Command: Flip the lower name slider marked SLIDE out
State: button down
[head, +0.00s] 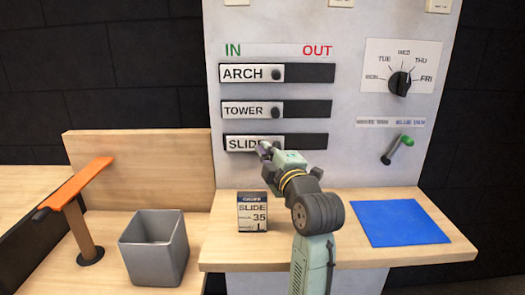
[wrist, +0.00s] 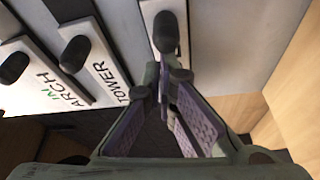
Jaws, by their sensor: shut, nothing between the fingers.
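The lower name slider marked SLIDE (head: 238,142) is a white plate at the left, IN end of its dark slot (head: 310,140). My gripper (head: 264,149) is at the right end of this plate and covers its knob in the head view. In the wrist view the black knob (wrist: 166,34) stands on the white SLIDE plate (wrist: 148,8), just beyond my gripper (wrist: 170,78). The fingers are shut with nothing between them. I cannot tell whether the fingertips touch the knob.
Above are the TOWER slider (head: 243,110) and ARCH slider (head: 243,73), both at IN. Below are a wooden shelf (head: 320,249), a SLIDE card box (head: 252,211), a grey bin (head: 153,252) and a blue mat (head: 402,223). A dial (head: 400,83) and green-handled crank (head: 406,141) are right.

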jog(key=d+b, duration=0.3)
jog(key=d, duration=0.7)
jog(key=shift+d, duration=0.35)
